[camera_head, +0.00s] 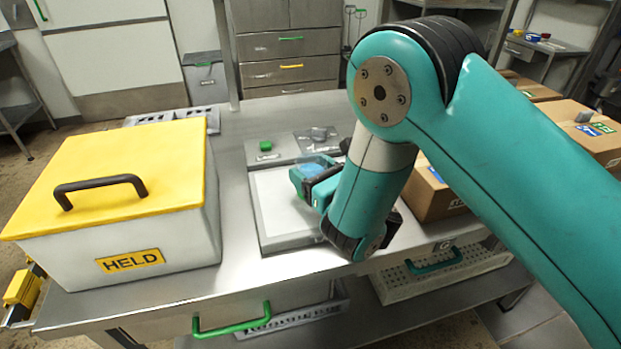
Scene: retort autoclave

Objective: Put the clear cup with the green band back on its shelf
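My teal arm reaches in from the right and bends down over the steel table. My gripper (312,180) is low over a pale grey slab on the table, at the picture's middle. A small pale blue, see-through patch (318,165) shows at the gripper; it may be part of the clear cup, but I cannot tell. No green band shows on it. The arm's wrist hides most of the gripper's far side, and I cannot see whether the fingers are open or shut. I cannot make out which shelf is the cup's.
A white box with a yellow lid marked HELD (130,260) fills the table's left. Cardboard boxes (440,195) stand at right. A small green item (265,145) lies behind the slab (285,240). Steel drawers (290,60) stand behind. A side shelf (545,48) holds small coloured things.

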